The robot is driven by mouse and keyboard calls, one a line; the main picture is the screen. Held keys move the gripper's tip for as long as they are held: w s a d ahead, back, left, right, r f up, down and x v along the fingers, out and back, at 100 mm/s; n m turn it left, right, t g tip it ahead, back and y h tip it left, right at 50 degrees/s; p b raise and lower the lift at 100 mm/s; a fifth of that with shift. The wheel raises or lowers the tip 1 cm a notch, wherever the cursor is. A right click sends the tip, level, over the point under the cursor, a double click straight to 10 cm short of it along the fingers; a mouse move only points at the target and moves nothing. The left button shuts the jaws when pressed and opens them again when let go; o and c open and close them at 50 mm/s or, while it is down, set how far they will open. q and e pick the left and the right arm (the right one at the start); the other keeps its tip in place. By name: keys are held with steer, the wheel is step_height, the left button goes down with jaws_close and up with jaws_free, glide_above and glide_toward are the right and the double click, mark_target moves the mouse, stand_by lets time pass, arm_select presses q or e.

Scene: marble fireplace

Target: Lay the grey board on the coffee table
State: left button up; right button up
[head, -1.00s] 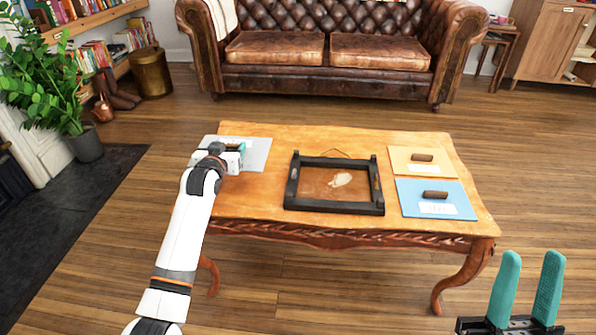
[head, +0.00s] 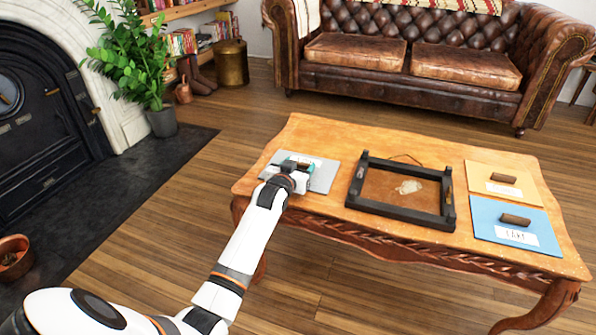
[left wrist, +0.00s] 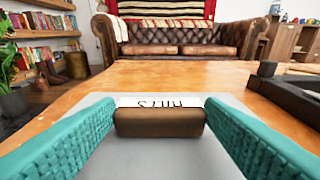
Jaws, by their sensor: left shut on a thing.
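The grey board (head: 322,176) lies flat at the left end of the wooden coffee table (head: 330,133), as far as the head view shows. It has a white label and a brown handle, which show in the left wrist view (left wrist: 160,122). My left gripper (head: 296,168) is at the board, its teal fingers (left wrist: 160,125) on either side of the brown handle and shut on it. The gripper hides part of the board in the head view. My right gripper is out of view.
A dark frame (head: 450,206) stands mid-table, right of the grey board. An orange board (head: 482,184) and a blue board (head: 485,220) with brown handles lie at the right end. A leather sofa (head: 400,90) is behind the table.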

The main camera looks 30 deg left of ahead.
arm_select(q)
steer(key=shift+r, duration=0.15)
steer(key=o, duration=0.6)
steer(key=shift+f, duration=0.25)
steer(key=o, duration=0.5)
steer(key=shift+c, duration=0.2)
steer(key=shift+r, duration=0.1)
